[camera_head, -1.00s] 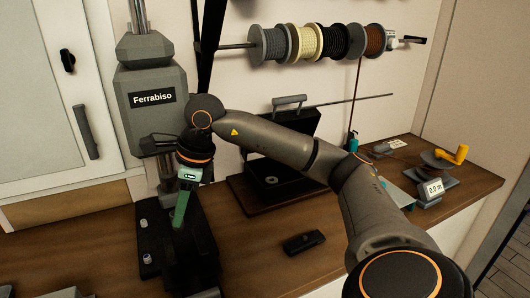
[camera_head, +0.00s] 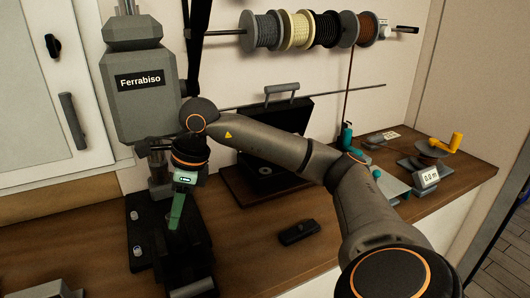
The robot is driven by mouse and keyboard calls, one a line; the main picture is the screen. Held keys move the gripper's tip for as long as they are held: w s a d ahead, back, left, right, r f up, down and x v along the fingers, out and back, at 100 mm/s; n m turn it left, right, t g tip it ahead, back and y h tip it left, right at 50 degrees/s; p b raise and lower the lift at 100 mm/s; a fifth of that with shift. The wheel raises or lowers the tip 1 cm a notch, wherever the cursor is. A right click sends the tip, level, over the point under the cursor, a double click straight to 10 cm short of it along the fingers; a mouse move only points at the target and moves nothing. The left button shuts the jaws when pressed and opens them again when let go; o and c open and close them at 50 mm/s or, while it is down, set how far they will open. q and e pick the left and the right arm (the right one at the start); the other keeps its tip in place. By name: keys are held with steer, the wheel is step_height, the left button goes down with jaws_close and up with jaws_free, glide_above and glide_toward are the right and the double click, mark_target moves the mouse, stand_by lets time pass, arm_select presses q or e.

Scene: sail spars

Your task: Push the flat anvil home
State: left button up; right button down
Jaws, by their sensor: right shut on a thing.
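The grey press marked Ferrabiso (camera_head: 140,95) stands at the left on the bench, with a black base (camera_head: 140,240) below its head. My right gripper (camera_head: 178,205) reaches in from the right and points down at the black block (camera_head: 185,250) on the press base. Its green fingers are close together at the block's top. What they hold is too small and dark to make out, and I cannot tell the flat anvil apart from the dark block. My left gripper is not in view.
Spools (camera_head: 300,30) hang on a wall rod. A black case (camera_head: 272,160) with a grey handle stands behind my right arm. A small black item (camera_head: 299,232) lies on the open wooden bench (camera_head: 255,220). A crank counter (camera_head: 428,178) stands at the right.

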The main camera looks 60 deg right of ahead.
mark_target(180, 228)
steer(key=shift+f+b, duration=1.1)
steer(key=shift+f, duration=0.45)
steer(key=shift+f, duration=0.25)
steer(key=shift+f+b, duration=1.05)
steer(key=c, duration=0.5)
jaws_free()
steer(key=shift+c, duration=0.2)
steer(key=v, duration=1.2)
steer(key=shift+r+p, duration=0.25)
steer(key=shift+p, duration=0.05)
